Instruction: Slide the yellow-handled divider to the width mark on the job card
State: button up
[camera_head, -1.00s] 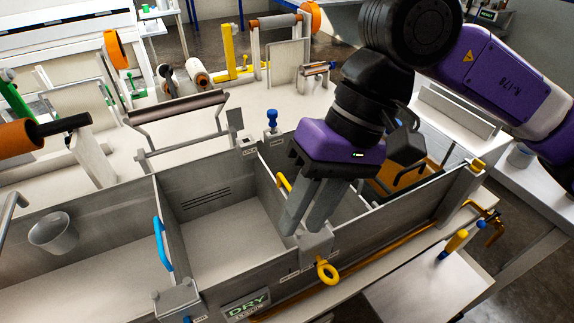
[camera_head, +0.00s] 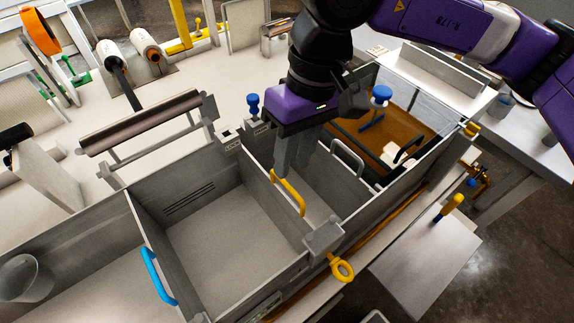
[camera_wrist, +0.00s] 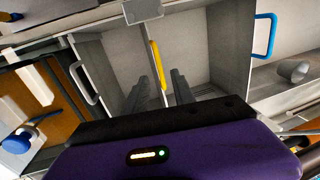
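The yellow-handled divider (camera_head: 260,199) stands upright across the grey bath, with its yellow bar handle (camera_head: 288,192) on its top edge. My gripper (camera_head: 287,172) points down at the rear end of this handle. In the wrist view the two fingers (camera_wrist: 160,76) are apart, and the yellow handle (camera_wrist: 155,58) shows between them. I cannot tell whether either finger touches it. The job card and its width mark cannot be made out in these views.
A blue-handled divider (camera_head: 147,238) stands to the left, and a grey-handled one (camera_head: 345,165) to the right. Orange-brown liquid (camera_head: 400,128) fills the right end. A yellow ring (camera_head: 341,267) hangs on the front wall. The compartment floor (camera_head: 215,235) between blue and yellow is clear.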

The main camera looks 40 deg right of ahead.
aim_at(287, 183)
jog(key=shift+a+f+p, duration=0.2)
jog(key=shift+f, duration=0.8)
jog(key=shift+a+f+p, duration=0.15)
jog(key=shift+a+f, duration=0.05)
jog(key=shift+f, duration=0.8)
grip_shut()
